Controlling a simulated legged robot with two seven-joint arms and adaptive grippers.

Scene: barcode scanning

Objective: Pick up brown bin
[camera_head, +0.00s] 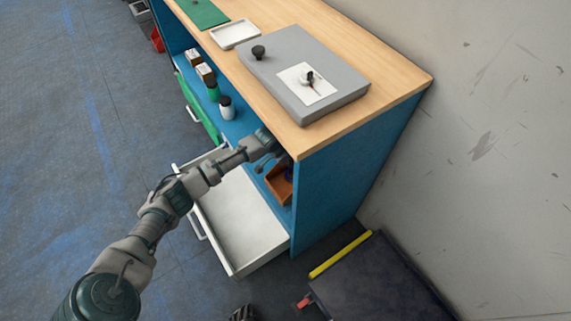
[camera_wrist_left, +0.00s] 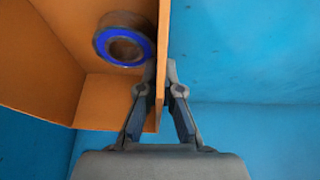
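The brown bin (camera_head: 279,182) sits on the lower shelf inside the blue cabinet, partly hidden behind my left arm and the cabinet side. In the left wrist view the brown bin (camera_wrist_left: 92,100) is close, and a round part with a blue ring (camera_wrist_left: 124,44) lies in it. My left gripper (camera_wrist_left: 161,72) straddles one upright wall of the bin, one finger inside and one outside. Its tips are close together against that wall. In the head view the left gripper (camera_head: 276,147) is reaching into the shelf under the tabletop.
An open white drawer (camera_head: 240,222) juts out below the shelf. Bottles (camera_head: 227,108) and small boxes (camera_head: 205,72) stand farther along the shelf. A grey panel (camera_head: 301,72) and white tray (camera_head: 234,34) lie on the wooden top (camera_head: 400,77). A dark platform (camera_head: 380,285) is at lower right.

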